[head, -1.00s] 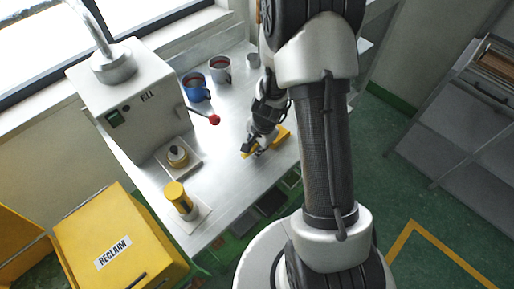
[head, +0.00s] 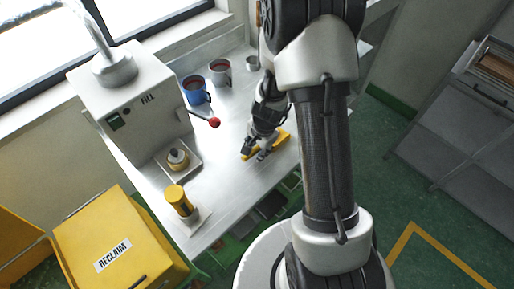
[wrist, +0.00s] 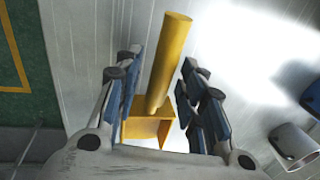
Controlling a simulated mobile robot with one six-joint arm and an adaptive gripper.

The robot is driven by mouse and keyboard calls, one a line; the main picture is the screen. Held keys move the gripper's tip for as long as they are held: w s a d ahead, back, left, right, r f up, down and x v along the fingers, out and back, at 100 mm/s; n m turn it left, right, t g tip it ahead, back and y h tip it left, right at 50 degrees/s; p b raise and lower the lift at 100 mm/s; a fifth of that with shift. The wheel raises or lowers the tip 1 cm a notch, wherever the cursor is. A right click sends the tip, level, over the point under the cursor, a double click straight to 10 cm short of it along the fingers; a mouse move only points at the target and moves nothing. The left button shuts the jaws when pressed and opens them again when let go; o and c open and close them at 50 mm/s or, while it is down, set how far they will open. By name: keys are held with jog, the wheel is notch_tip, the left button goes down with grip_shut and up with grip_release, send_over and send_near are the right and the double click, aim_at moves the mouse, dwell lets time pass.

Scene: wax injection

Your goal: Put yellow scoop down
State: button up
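The yellow scoop (head: 282,137) lies on the metal worktop, near its right edge. In the wrist view its long round handle (wrist: 170,60) runs between the fingers, and its square hollow end (wrist: 147,128) sits closer to the palm. My gripper (head: 256,149) is down at the scoop. In the wrist view my gripper (wrist: 160,85) is open, with its blue-padded fingers on either side of the handle and gaps visible. In the head view the gripper hides part of the scoop.
A blue mug (head: 197,90), a grey mug (head: 220,72) and a small metal cup (head: 252,63) stand behind. The fill machine (head: 135,100) has a red-knobbed lever (head: 214,123). A yellow cylinder (head: 178,199) stands front left. The worktop between is clear.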

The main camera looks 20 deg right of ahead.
jog(key=s+a+r+n+p, duration=0.2)
jog(key=r, duration=0.7)
jog(key=s+a+r+n+t+p, duration=0.1)
jog(key=s+r+n+p, duration=0.1)
jog(key=r, duration=0.7)
jog(key=s+a+r+n+p, duration=0.2)
jog(key=r, duration=0.7)
jog(key=s+a+r+n+t, duration=0.1)
jog(key=s+r+n, duration=0.7)
jog(key=s, duration=0.6)
notch_tip(320, 180, up, 3)
jog(key=shift+s+a+f+h, duration=0.1)
jog(key=shift+s+a+h, duration=0.15)
jog(key=shift+a+h, duration=0.1)
notch_tip(320, 180, down, 5)
jog(key=b, duration=0.5)
jog(key=shift+f, duration=0.1)
